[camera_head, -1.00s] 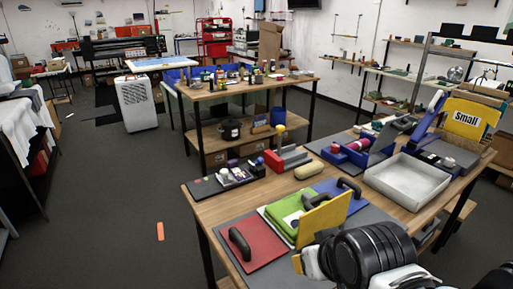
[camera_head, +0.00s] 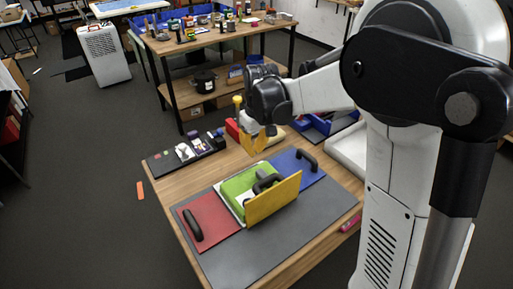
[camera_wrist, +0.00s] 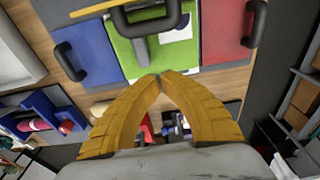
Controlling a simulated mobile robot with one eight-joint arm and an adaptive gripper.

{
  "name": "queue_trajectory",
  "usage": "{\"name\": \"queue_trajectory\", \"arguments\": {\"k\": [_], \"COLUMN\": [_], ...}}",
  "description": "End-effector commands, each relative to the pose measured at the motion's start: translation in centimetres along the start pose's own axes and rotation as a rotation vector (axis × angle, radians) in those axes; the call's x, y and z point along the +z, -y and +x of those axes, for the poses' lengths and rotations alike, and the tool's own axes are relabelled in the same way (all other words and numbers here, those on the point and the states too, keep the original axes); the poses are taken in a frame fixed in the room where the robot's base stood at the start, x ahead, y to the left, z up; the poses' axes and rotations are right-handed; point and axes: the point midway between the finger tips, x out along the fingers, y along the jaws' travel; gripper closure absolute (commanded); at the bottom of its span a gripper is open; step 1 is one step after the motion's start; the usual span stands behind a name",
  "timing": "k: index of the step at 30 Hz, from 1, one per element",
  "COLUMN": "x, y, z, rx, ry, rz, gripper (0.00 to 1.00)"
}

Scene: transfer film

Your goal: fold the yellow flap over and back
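The yellow flap (camera_head: 273,199) stands upright on the board, with a black handle (camera_head: 266,181) on its far side. Beside it is a green panel (camera_head: 238,184). In the wrist view the flap (camera_wrist: 92,8) shows only as a thin edge at the top, and the handle (camera_wrist: 147,22) lies beyond my fingertips, in front of the green panel (camera_wrist: 122,50). My gripper (camera_head: 258,145) is above the board's far side, apart from the flap and handle. In the wrist view the yellow fingertips of my gripper (camera_wrist: 159,76) meet with nothing between them.
A red panel (camera_head: 214,213) and a blue panel (camera_head: 298,162), each with a black handle, flank the green one on a grey board (camera_head: 240,258). A dark tray of small items (camera_head: 160,166) lies far left. A white tray (camera_head: 347,150) is partly hidden behind my arm.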

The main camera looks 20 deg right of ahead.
Motion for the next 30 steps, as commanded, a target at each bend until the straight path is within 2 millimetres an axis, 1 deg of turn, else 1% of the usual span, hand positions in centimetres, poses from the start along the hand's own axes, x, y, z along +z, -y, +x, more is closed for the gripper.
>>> {"name": "queue_trajectory", "arguments": {"k": [5,8,15,19,20,21,24,27,30], "x": [-0.3,-0.2,-0.2,-0.2,0.0,0.9,2.2,3.1,3.5], "y": [-0.1,-0.1,0.0,0.0,-0.1,-0.1,-0.1,-0.1,-0.1], "z": [1.3,2.8,8.0,10.6,10.8,10.1,9.6,9.2,9.1], "rx": [-0.004,-0.004,-0.003,-0.003,-0.003,-0.003,-0.003,-0.003,-0.003], "ry": [0.01,0.009,0.009,0.008,0.008,0.008,0.008,0.008,0.008], "rz": [-0.007,-0.006,-0.006,-0.006,-0.005,-0.004,-0.005,-0.005,-0.005], "gripper": [1.0,1.0,1.0,1.0,1.0,1.0,1.0,1.0,1.0]}}
